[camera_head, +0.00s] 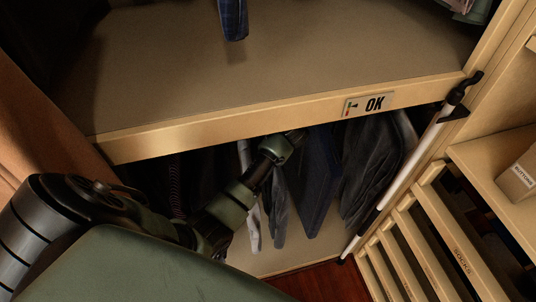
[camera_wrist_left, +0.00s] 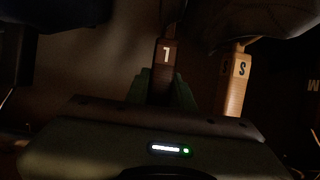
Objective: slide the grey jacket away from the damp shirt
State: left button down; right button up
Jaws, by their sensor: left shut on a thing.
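Several garments hang under the shelf in the head view. A dark grey garment (camera_head: 369,176), which looks like the grey jacket, hangs at the right, beside a dark blue garment (camera_head: 318,180). A narrower grey-blue garment (camera_head: 278,205) and a pale one (camera_head: 251,190) hang further left; I cannot tell which is the damp shirt. My left arm reaches under the shelf edge, its fingertips hidden there. In the left wrist view my left gripper (camera_wrist_left: 161,92) is shut on a wooden hanger part marked L (camera_wrist_left: 166,60); which garment it carries is unclear. My right gripper is out of view.
A black and white pole (camera_head: 400,178) leans at the right, by slatted racks (camera_head: 440,222). Another wooden part marked S (camera_wrist_left: 237,80) is right of my gripper.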

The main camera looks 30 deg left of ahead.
pick_arm(q)
jog(key=shift+r, duration=0.2)
dwell(0.3)
jog(key=shift+w, duration=0.1)
jog(key=shift+w+d+b, duration=1.95)
jog(key=shift+w+b, duration=0.3)
